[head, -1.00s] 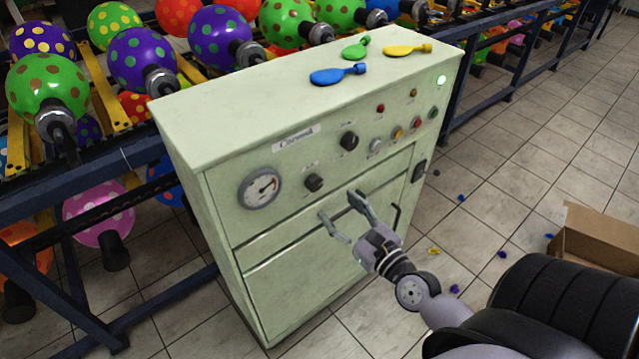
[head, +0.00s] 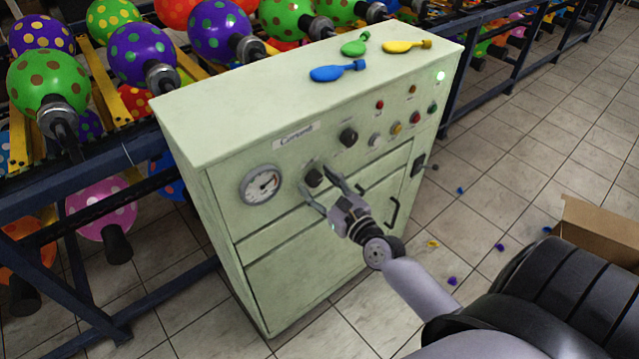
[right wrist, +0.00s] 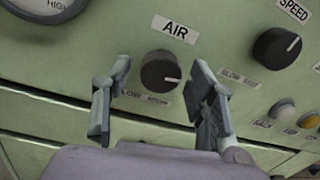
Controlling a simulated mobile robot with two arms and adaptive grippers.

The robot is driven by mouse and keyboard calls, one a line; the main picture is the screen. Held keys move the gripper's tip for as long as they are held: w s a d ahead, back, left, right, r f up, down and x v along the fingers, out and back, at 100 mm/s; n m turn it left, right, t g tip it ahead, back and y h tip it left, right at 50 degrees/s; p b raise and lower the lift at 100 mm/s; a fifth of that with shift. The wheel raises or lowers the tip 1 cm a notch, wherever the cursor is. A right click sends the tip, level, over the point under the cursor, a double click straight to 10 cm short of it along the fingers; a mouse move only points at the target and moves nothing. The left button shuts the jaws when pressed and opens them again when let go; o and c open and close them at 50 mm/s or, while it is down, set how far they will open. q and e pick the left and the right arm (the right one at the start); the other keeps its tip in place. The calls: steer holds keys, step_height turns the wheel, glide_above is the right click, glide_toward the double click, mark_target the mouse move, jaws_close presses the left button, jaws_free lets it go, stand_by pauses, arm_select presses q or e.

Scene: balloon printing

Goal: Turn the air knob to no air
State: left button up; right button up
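The black air knob (right wrist: 161,70) sits on the green control cabinet (head: 210,130), under the AIR label (right wrist: 175,29) in the right wrist view. Its white pointer line is aimed to the right and slightly down. It also shows in the head view (head: 314,176). My right gripper (head: 320,190) is open, with its fingers at the lower left and right of the knob. In the right wrist view the gripper (right wrist: 165,95) has one finger on each side of the knob, with gaps between. The left gripper is out of view.
The speed knob (right wrist: 277,48) is up and right of the air knob. A pressure gauge (head: 261,185) is to the left, several buttons to the right. Deflated balloons, one blue (head: 337,72), lie on the cabinet top. A cardboard box (head: 600,230) stands on the floor at right.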

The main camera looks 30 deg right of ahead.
steer(key=c, duration=1)
steer(key=shift+c, duration=0.2)
